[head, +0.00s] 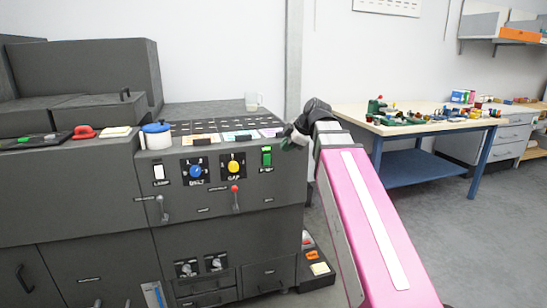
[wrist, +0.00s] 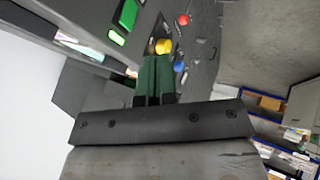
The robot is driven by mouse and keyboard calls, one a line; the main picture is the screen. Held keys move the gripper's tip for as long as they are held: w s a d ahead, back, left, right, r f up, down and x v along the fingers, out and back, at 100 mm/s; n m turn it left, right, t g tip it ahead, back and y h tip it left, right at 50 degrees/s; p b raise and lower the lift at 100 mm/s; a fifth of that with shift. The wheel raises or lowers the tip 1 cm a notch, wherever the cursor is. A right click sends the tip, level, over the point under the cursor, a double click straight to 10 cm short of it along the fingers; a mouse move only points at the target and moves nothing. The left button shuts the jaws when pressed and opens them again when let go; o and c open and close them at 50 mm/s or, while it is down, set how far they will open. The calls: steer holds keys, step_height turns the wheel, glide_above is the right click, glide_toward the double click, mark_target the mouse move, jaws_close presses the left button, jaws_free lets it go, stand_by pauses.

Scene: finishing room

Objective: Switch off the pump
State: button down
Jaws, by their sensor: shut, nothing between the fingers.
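The green switch (head: 267,155) sits at the right end of the control row on the dark machine's front, with a small label under it that is hard to read. In the wrist view the green switch (wrist: 128,14) is at the upper left, with a bright green lit part (wrist: 117,37) at one end. My gripper (head: 288,142) is just right of the switch and slightly higher in the head view, apart from it. In the wrist view my gripper (wrist: 156,62) has its green fingers together and empty, pointing towards the panel near the yellow knob (wrist: 163,46).
Left of the switch are the yellow knob (head: 234,167), a blue knob (head: 196,171) and a white switch (head: 158,172). A red-tipped lever (head: 235,189) is below. A cluttered workbench (head: 345,111) is at right.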

mark_target(269, 156)
steer(key=shift+r, duration=0.15)
steer(key=x, duration=0.3)
steer(key=w+x, duration=0.1)
steer(key=x, duration=0.3)
steer(key=w+r+x, duration=0.1)
steer(key=x, duration=0.3)
steer(key=shift+w, duration=0.2)
steer(key=shift+w+a+r, duration=0.15)
steer(key=shift+w+a, duration=0.1)
steer(key=shift+w, duration=0.35)
steer(key=shift+w+a+r, duration=0.1)
steer(key=shift+w, duration=0.25)
steer(key=shift+r, duration=0.15)
